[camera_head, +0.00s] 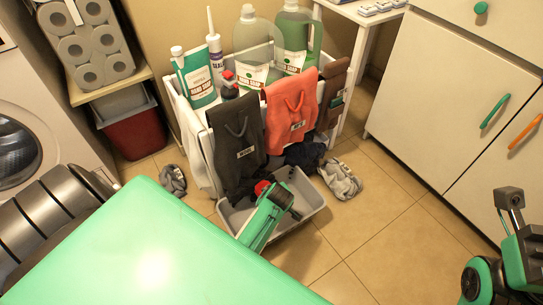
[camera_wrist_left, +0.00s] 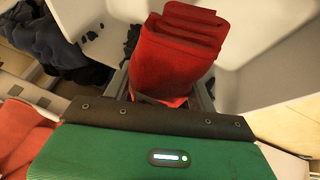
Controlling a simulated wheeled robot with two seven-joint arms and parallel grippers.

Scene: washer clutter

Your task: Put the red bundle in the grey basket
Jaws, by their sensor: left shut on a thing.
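The grey basket (camera_head: 305,213) stands on the floor in front of a white hamper. My left gripper (camera_head: 266,192) reaches down over the basket and is shut on the red bundle (camera_head: 262,187), of which only a small part shows past the gripper. In the left wrist view the folded red bundle (camera_wrist_left: 180,45) sits between the fingers, with the pale basket wall (camera_wrist_left: 262,75) around it. I cannot tell whether the bundle touches the basket floor. My right gripper (camera_head: 510,198) is at the right edge; its jaw state is unclear.
The white hamper (camera_head: 194,132) holds several bottles and has dark, orange and brown pouches hung on its front. Grey cloths lie on the floor on the left (camera_head: 173,180) and right (camera_head: 341,180). A white cabinet (camera_head: 440,100) stands at right. The front-right floor is clear.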

